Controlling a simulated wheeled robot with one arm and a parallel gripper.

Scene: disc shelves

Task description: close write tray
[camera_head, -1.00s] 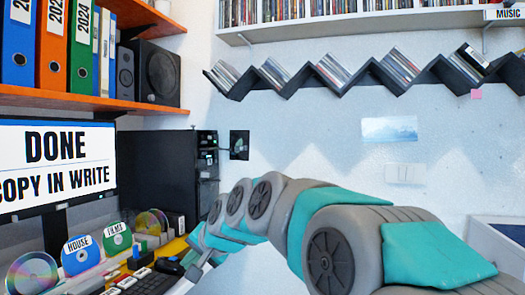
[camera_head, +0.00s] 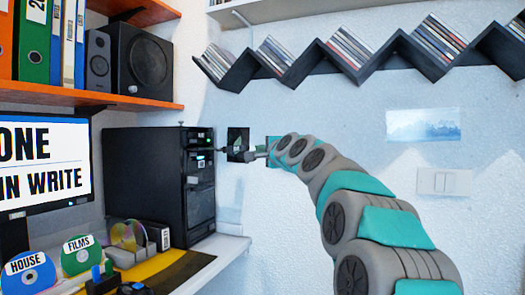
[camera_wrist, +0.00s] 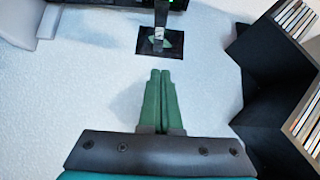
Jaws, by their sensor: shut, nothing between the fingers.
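The black computer tower (camera_head: 158,182) stands on the desk, its drive front facing right. A thin dark part that looks like an extended disc tray (camera_head: 228,150) sticks out to the right from its upper front. In the wrist view this tray (camera_wrist: 160,16) is a narrow strip at the top, with a small pale label on it. My gripper (camera_head: 249,156) is right of the tray's outer end, pointing towards the tower. In the wrist view the green fingers (camera_wrist: 160,74) are together and empty, below the strip's end with a gap in the picture. Contact cannot be told in the head view.
A black square (camera_wrist: 146,47) with a green mark is on the wall behind the tray. A zigzag disc shelf (camera_head: 300,73) hangs above. A monitor (camera_head: 45,165) and disc stands (camera_head: 80,255) are at the left. The wall below the shelf is mostly clear.

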